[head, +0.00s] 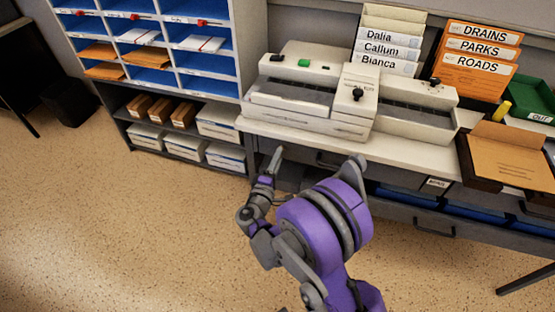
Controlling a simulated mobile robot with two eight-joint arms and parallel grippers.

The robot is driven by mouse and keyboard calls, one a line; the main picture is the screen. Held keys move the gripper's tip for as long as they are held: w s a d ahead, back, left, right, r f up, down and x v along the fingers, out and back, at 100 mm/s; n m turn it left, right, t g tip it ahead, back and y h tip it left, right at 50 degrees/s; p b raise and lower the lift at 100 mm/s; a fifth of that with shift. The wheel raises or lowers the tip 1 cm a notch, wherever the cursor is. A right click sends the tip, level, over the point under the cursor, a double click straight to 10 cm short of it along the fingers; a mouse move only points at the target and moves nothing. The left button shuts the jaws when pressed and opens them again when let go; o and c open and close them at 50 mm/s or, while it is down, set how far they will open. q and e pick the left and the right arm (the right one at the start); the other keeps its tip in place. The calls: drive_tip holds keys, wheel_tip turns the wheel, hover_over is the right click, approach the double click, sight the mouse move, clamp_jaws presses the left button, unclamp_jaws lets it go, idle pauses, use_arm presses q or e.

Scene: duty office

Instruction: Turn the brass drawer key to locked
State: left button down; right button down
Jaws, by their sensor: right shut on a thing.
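My right gripper (273,166) reaches up to the left part of the desk's dark drawer front, just under the pale worktop. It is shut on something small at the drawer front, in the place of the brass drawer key. The key itself is hidden by my gripper and arm, so I cannot see which way it is turned. The upper drawer (320,157) has a dark handle, partly behind my purple right arm, and looks closed. My left gripper is not in view.
On the worktop (385,147) stand a cream office machine (290,90), named folders (390,45), orange folders (480,55) and a green tray (530,98). A pigeonhole shelf (240,45) stands left.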

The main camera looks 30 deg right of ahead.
idle(0.3)
drive_tip(key=c, duration=0.5)
unclamp_jaws()
drive_tip(key=p+v, duration=0.1)
drive_tip(key=v, duration=0.9)
drive_tip(key=shift+s+a, duration=0.25)
drive_tip(key=shift+s, duration=0.05)
